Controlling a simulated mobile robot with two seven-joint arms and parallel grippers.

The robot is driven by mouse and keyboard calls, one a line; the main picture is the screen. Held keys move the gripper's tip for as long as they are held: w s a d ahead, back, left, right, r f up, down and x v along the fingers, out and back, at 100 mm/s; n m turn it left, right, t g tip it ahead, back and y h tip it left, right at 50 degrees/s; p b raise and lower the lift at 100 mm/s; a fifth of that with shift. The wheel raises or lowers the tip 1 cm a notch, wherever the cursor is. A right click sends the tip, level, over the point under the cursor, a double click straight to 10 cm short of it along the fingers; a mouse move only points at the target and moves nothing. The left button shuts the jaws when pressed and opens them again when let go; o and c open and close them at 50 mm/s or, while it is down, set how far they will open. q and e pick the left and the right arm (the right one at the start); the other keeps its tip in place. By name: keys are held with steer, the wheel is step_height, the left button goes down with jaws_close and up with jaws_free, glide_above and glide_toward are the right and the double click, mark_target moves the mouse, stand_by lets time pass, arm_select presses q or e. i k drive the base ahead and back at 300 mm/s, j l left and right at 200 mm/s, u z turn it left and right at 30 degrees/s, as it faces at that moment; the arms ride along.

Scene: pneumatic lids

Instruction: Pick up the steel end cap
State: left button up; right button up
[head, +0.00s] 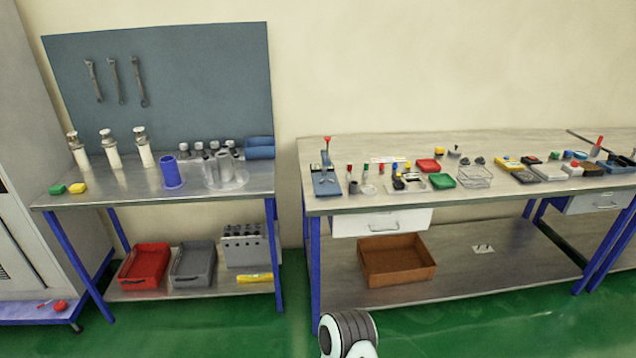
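I cannot single out the steel end cap with certainty; the parts on the benches are small at this distance. Several grey metal cylinders with light tops (199,148) stand at the back of the left bench (110,189). Small dark grey pieces (479,161) sit by a wire basket (474,178) on the right bench (340,150). Neither gripper shows. Only a white and dark rounded part of my own body (347,335) shows at the bottom edge, well short of both benches.
A blue cup (172,173) and clear cylinders stand on the left bench. Below are a red bin (145,264), a grey bin (193,264) and a grey rack (243,246). A brown tray (397,260) lies under the right bench. Green floor shows between the benches.

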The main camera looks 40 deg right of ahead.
mark_target(354, 187)
steer(key=l+u, duration=0.35)
steer(key=l, duration=0.15)
steer(key=k+l+u, duration=0.1)
steer(key=l+u, duration=0.2)
steer(key=l, duration=0.25)
steer(key=k+l+u, duration=0.1)
steer(key=l, duration=0.25)
steer(key=k+l+u, duration=0.15)
steer(key=l, duration=0.2)
steer(key=l+u, duration=0.1)
steer(key=l, duration=0.25)
steer(key=k+l, duration=0.15)
steer(key=l, duration=0.2)
steer(key=k+l, duration=0.15)
steer(key=l, duration=0.2)
steer(key=k+l+u, duration=0.1)
steer(key=l, duration=0.25)
